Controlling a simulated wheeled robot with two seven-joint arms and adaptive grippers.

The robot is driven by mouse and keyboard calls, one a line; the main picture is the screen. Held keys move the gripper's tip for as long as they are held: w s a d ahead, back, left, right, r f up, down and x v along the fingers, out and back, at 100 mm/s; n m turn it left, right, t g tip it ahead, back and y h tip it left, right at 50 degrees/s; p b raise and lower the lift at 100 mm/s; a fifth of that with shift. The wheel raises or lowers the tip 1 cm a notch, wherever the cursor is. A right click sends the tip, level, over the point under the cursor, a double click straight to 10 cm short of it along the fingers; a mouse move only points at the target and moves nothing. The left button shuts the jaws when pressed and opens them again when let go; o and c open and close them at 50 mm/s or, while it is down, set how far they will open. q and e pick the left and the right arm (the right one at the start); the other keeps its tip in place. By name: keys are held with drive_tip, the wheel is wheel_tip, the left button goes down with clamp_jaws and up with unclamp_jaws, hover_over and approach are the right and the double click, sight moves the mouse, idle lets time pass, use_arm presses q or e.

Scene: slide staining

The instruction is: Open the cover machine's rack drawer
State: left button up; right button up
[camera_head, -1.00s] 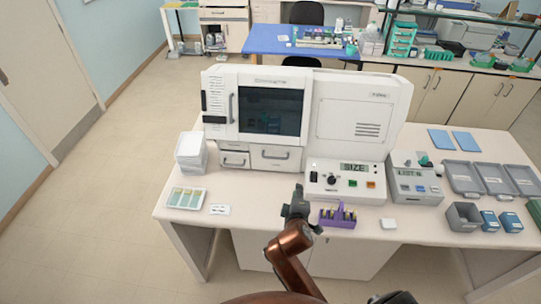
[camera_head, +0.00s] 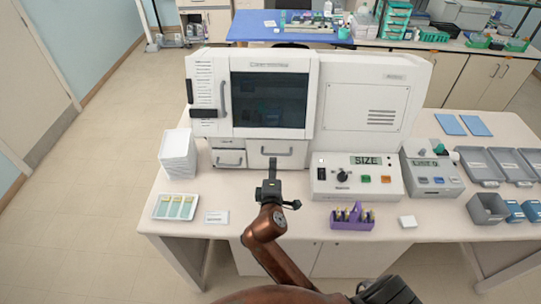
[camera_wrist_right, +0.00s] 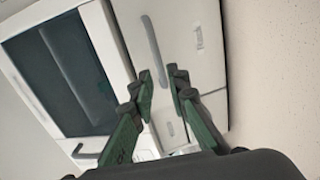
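The cover machine (camera_head: 370,100) is a large white unit with a dark window, standing on the bench. Below the window is a wide white drawer front (camera_head: 262,162) with a horizontal handle (camera_head: 276,152); it looks shut. To its left are smaller drawer fronts, one with a handle (camera_head: 229,162). My right gripper (camera_head: 271,166) is just in front of the wide drawer, below its handle. My left gripper is not in view.
A control box with a SIZE display (camera_head: 357,180) and a purple holder (camera_head: 352,218) stand right of my right gripper. A slide tray (camera_head: 176,218), a white card (camera_head: 216,217) and a white stack (camera_head: 178,155) are to its left. Bench between is clear.

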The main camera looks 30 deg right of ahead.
sight(273, 155)
drive_tip(key=x, duration=0.7)
drive_tip(key=shift+w+d, duration=0.15)
drive_tip(key=shift+w, duration=0.05)
drive_tip(key=shift+c, duration=0.2)
clamp_jaws()
